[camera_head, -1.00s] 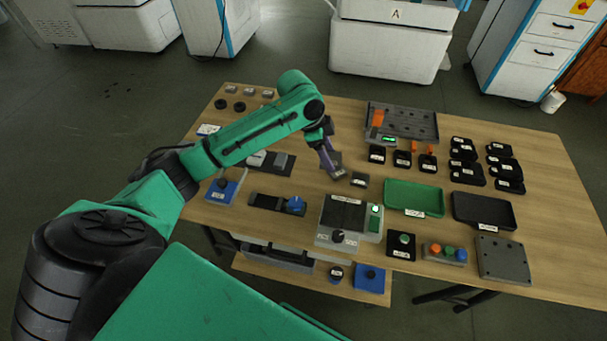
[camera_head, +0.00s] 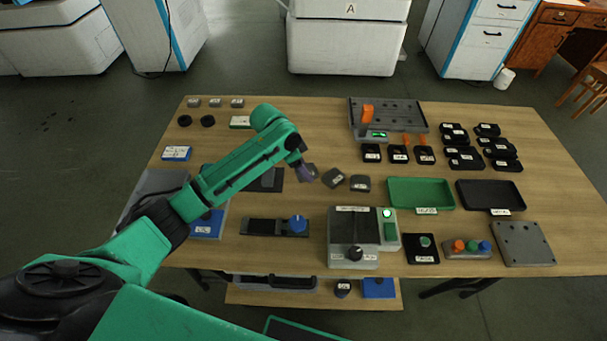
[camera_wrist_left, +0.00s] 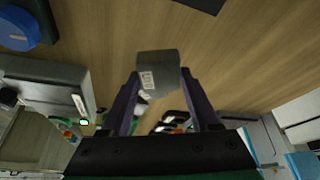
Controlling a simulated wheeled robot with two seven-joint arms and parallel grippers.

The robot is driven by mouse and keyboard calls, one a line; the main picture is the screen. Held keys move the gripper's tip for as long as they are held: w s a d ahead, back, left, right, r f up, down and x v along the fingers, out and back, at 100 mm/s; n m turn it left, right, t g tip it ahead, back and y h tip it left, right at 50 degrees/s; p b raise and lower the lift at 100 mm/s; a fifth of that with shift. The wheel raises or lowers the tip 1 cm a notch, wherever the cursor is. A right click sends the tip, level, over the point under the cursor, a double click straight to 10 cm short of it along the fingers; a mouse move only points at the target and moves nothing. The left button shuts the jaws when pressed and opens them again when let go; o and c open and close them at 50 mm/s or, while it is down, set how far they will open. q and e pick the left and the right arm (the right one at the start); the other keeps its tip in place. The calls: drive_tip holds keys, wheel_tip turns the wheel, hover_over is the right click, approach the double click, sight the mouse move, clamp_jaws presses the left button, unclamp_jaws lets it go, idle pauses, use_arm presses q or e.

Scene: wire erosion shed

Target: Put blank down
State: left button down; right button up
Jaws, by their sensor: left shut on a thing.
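The blank, a small dark grey block (camera_head: 333,178), is at the fingertips of my left gripper (camera_head: 308,173). In the left wrist view the block (camera_wrist_left: 158,72) sits between the two purple fingers (camera_wrist_left: 160,92), with a small white label on its side. The left gripper is shut on it. The block looks tilted in the head view, and it seems to be just above the wooden table (camera_head: 300,208); I cannot tell whether it touches. A second grey block (camera_head: 360,183) stands on the table just to its right. My right gripper is not in view.
A dark flat plate (camera_head: 272,183) lies left of the gripper, partly behind my arm. A green tray (camera_head: 420,194) and a black tray (camera_head: 490,196) are to the right. A grey device (camera_head: 350,240) stands in front. Bare wood lies behind the gripper.

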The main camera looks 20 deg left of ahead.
use_arm(q)
wheel_tip(320, 180, down, 3)
drive_tip(key=shift+s+d, duration=0.1)
drive_tip(key=shift+d, duration=0.05)
drive_tip(key=shift+f, duration=0.2)
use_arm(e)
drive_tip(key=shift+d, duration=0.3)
use_arm(q)
drive_tip(key=shift+f, duration=0.1)
drive_tip(key=shift+c, duration=0.9)
unclamp_jaws()
drive_tip(key=shift+o, duration=0.3)
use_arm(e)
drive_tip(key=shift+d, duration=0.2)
use_arm(q)
drive_tip(key=v, duration=1.2)
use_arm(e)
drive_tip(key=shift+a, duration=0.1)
